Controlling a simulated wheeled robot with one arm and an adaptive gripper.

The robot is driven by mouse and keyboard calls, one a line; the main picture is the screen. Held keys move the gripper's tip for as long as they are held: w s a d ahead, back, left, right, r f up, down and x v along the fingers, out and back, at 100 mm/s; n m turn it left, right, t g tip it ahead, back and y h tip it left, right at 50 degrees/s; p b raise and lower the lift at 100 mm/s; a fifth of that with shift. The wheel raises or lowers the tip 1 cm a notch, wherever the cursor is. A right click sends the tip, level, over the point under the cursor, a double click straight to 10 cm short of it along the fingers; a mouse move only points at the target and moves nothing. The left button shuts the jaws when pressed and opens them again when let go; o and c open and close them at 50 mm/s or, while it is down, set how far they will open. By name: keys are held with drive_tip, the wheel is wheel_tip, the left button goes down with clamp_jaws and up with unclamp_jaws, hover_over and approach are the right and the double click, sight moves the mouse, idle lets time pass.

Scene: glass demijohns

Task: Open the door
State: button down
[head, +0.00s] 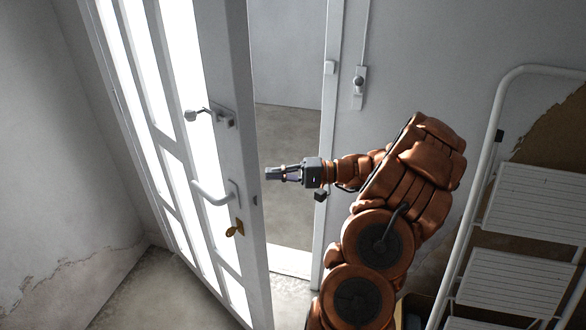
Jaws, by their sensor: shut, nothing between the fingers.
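The door (238,140) is white with bright glass panes and stands ajar at the left, swung toward me. A gap between its free edge and the frame (328,150) shows the floor beyond. My gripper (268,173) is shut and empty. In the picture its tip lies in the gap, just right of the door's edge, and points left. I cannot tell whether it touches the door.
A folding step ladder (530,205) with white steps leans at the right, close to my arm. Bare floor (135,295) is free at the lower left.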

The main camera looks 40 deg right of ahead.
drive_tip(key=shift+s+a+p, duration=0.2)
drive_tip(key=shift+a+p, duration=0.35)
drive_tip(key=shift+a, duration=1.3)
